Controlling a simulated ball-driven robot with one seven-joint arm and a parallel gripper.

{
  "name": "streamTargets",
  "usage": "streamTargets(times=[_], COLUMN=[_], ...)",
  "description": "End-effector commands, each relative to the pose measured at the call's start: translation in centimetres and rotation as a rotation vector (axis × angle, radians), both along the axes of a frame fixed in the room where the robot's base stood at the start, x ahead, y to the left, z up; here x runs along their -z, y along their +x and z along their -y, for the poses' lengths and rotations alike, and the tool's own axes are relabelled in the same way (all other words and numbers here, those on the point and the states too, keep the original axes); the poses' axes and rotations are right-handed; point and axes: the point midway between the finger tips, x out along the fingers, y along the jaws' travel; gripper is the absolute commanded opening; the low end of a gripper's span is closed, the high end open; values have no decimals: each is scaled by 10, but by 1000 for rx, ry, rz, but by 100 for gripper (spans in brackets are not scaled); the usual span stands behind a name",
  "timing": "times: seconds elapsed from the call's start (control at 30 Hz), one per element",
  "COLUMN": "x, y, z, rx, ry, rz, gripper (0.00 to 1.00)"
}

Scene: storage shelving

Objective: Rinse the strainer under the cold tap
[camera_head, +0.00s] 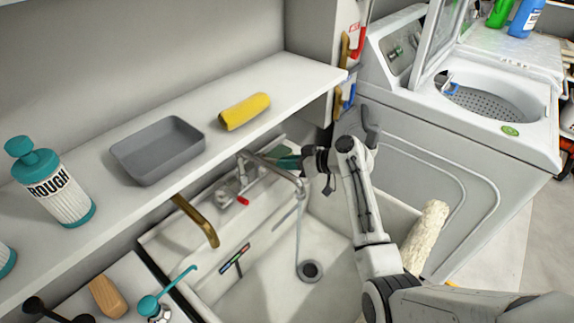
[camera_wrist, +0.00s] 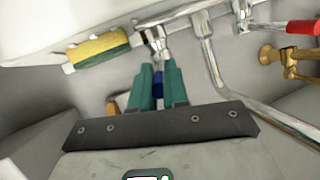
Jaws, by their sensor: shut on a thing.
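My gripper (camera_head: 290,160) reaches the chrome tap (camera_head: 280,172) over the sink. In the wrist view its teal fingers (camera_wrist: 158,86) are shut on a dark blue handle (camera_wrist: 158,90), in line with a chrome valve (camera_wrist: 154,42). The tap's red handle (camera_head: 243,201) is apart from the gripper. A thin pale line (camera_head: 298,235) runs from below the spout towards a dark round opening (camera_head: 310,270) in the sink; I cannot tell whether it is water or a handle. A teal-handled tool (camera_head: 150,304) lies on the lower-left counter; I cannot tell if it is the strainer.
The shelf above the sink bears a grey tray (camera_head: 157,149), a yellow roll (camera_head: 244,111) and a teal-capped bottle (camera_head: 55,184). A brass spout (camera_head: 197,221) juts over the sink's left side. A white washer (camera_head: 470,130) stands open at right.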

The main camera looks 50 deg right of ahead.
Motion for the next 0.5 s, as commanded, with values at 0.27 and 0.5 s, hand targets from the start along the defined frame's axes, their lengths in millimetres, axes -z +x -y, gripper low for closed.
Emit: streamTargets(times=[0.27,0.5], x=[0,0], y=[1,0], z=[0,0], rx=[1,1], ry=[0,0], rz=[1,0], gripper=[31,40])
